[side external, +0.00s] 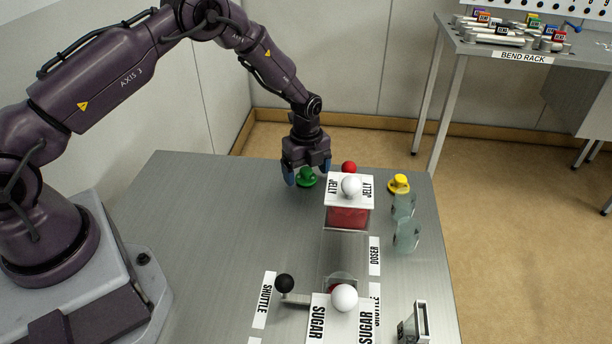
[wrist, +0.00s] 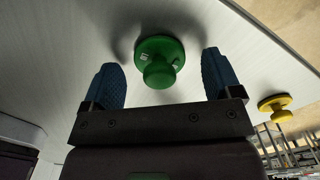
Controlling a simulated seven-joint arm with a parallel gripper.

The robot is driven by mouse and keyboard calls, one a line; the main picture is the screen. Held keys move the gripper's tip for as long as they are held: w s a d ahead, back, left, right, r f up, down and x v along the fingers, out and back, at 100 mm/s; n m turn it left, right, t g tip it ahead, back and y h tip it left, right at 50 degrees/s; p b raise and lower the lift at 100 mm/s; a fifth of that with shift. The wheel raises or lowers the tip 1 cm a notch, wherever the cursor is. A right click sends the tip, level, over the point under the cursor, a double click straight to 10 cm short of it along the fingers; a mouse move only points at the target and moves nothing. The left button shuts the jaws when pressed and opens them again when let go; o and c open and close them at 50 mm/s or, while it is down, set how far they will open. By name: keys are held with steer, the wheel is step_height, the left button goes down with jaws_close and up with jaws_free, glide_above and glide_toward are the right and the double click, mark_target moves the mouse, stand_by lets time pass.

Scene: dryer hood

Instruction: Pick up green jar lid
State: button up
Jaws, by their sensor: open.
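The green jar lid (side external: 306,178) has a round flange and a knob, and lies on the grey metal table toward its far edge. My gripper (side external: 306,180) is over it, pointing down, with its blue fingers apart. In the wrist view the green lid (wrist: 160,62) shows between and slightly beyond the two blue fingertips of my gripper (wrist: 160,75), with a gap on both sides. Nothing is held.
A white JELLY box (side external: 349,192) with a white knob stands just right of my gripper, with a red knob (side external: 349,167) behind it. A yellow lid (side external: 399,184) and glass jars (side external: 406,235) are farther right. The table's left part is clear.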

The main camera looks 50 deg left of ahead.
steer(key=shift+f, duration=0.3)
steer(key=c, duration=1)
steer(key=shift+r, duration=0.15)
